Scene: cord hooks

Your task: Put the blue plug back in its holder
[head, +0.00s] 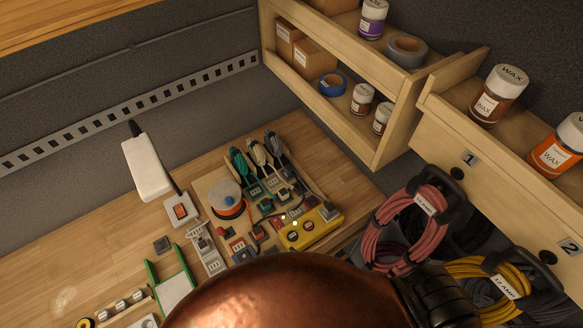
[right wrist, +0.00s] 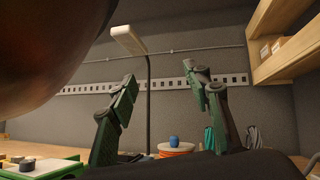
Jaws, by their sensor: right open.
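No plug shows clearly as the blue one. A small blue piece (right wrist: 174,141) stands on a round orange-and-white item (right wrist: 176,150) in the right wrist view; I cannot tell whether it is the plug. In the head view, a round white-and-orange item (head: 226,198) sits on the bench among small sockets and cords. Which part is the plug's holder I cannot tell. A large copper-coloured part of mine hides the head view's lower middle. My left gripper is not in view.
A yellow box with buttons (head: 311,228) and several cords lie on the bench (head: 70,250). A white lamp (head: 146,167) stands behind. Coiled red (head: 392,232) and yellow (head: 460,272) cords hang on hooks at the right, below shelves with jars. The bench's left part is mostly clear.

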